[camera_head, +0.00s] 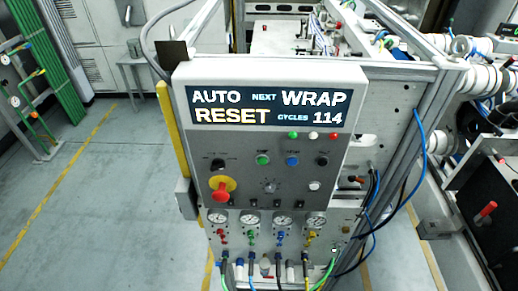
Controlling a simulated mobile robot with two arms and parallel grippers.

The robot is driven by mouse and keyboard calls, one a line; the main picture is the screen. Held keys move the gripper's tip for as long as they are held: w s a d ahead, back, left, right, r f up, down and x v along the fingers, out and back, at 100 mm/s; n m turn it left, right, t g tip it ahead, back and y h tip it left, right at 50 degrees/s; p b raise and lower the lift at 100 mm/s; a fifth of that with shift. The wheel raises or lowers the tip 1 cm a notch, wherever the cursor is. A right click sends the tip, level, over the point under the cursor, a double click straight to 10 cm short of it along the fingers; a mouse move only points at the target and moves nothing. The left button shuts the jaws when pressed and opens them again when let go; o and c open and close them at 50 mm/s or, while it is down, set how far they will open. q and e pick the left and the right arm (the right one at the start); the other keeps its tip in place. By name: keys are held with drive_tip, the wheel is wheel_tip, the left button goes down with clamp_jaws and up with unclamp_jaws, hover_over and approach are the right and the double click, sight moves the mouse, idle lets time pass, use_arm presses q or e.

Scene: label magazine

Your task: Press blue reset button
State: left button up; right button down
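The blue button (292,161) is on the grey control panel (340,180) in the head view, right of a green button (262,160) and left of a black knob (322,161). Nothing covers it. The display (268,106) above reads AUTO, NEXT WRAP, RESET, CYCLES 114. No gripper or arm of mine shows in the view.
A red emergency knob on a yellow base (222,189) sits below left of the blue button. Gauges (252,219) and hoses hang below the panel. Machine frame and white rollers (485,80) stand at the right. The floor (85,210) at left is clear.

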drive_tip(key=shift+a, duration=0.45)
drive_tip(key=shift+w, duration=0.1)
idle(0.4)
